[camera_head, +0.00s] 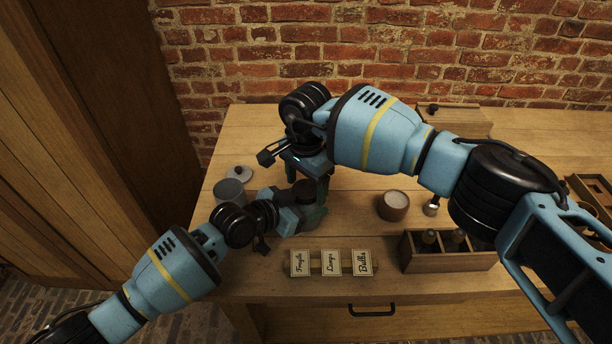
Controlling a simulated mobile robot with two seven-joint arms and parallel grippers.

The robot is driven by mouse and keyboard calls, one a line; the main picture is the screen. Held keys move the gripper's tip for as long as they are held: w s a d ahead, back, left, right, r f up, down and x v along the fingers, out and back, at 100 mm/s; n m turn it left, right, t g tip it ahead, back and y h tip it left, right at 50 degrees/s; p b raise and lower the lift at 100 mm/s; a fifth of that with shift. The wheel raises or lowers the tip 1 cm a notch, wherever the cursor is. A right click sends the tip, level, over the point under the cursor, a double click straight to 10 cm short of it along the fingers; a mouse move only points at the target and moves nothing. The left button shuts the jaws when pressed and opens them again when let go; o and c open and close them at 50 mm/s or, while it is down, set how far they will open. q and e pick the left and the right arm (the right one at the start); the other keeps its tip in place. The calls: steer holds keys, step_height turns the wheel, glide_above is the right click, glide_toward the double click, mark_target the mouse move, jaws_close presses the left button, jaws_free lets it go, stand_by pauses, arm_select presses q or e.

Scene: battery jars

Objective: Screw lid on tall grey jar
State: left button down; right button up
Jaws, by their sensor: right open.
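My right gripper (307,181) is open and points down. Its fingers stand on either side of a dark round top (304,190), which looks like a lid or jar top. My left gripper (297,205) reaches in from the left, low beside the same dark thing. Most of what stands between the two grippers is hidden by them, so I cannot tell whether the left one grips it. A grey round jar (229,193) stands at the table's left. A pale lid with a dark knob (240,173) lies just behind it.
Three label cards (331,263) stand near the front edge of the wooden table (250,283). A brown bowl-like jar with pale contents (394,205) stands right of the grippers. A divided wooden box (450,262) holds bottles. A wooden box (450,117) sits at the back.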

steer(key=shift+c, duration=0.4)
steer(key=c, duration=0.9)
steer(key=o, duration=1.1)
steer(key=shift+o, duration=0.2)
steer(key=shift+r, duration=0.15)
step_height(320, 180, up, 12)
arm_select(q)
steer(key=shift+c, duration=1.3)
jaws_free()
steer(key=shift+a, duration=0.1)
